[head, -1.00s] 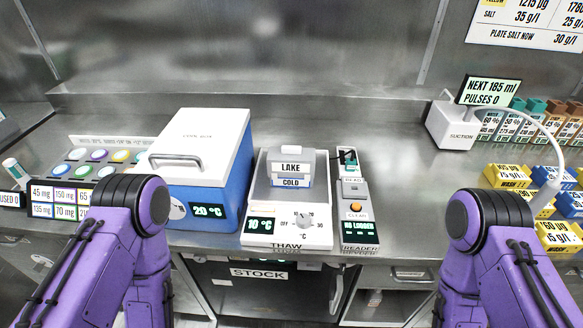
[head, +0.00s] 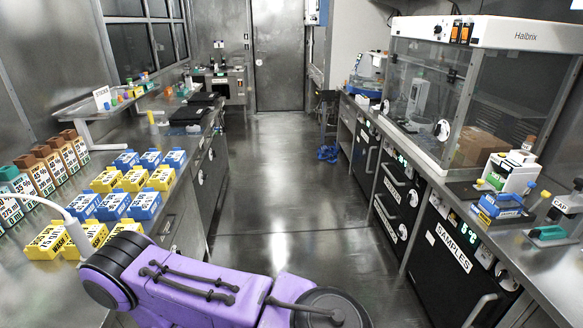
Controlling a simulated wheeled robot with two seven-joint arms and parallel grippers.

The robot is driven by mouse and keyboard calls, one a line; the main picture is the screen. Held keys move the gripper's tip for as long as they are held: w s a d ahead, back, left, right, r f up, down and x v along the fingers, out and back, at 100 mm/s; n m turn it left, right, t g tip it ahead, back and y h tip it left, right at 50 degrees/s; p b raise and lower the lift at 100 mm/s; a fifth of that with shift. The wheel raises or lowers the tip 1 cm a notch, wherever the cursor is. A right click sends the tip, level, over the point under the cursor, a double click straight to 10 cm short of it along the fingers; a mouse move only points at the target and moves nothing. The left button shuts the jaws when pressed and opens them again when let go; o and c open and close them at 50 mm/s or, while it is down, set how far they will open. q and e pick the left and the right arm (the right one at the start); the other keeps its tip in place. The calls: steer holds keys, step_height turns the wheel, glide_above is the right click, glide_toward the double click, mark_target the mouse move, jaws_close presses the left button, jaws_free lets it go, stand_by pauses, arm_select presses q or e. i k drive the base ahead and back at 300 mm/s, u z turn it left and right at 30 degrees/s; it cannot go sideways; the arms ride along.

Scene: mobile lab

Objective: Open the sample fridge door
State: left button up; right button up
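The sample fridge is a black-fronted unit under the right-hand counter in the head view. Its door (head: 440,275) carries a white SAMPLES label (head: 453,247) and looks shut. A small green display (head: 468,233) sits above the door at its right. A pale bar handle (head: 482,309) shows low on the fridge front, partly cut by the picture edge. One of my purple arms crosses the bottom left of the view. Neither of my grippers is in view.
A clear aisle of shiny floor (head: 285,190) runs to a far metal door (head: 278,55). More black-fronted units (head: 400,190) line the right side. A glass cabinet (head: 455,90) stands on the right counter. Blue and yellow boxes (head: 133,180) cover the left counter.

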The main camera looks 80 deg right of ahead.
mark_target(454, 288)
steer(key=z, duration=3.95)
steer(key=k, duration=0.4)
steer(key=u, duration=0.35)
steer(key=i, duration=0.7)
steer(key=z, duration=0.7)
steer(key=i, duration=0.4)
steer(key=z, duration=0.45)
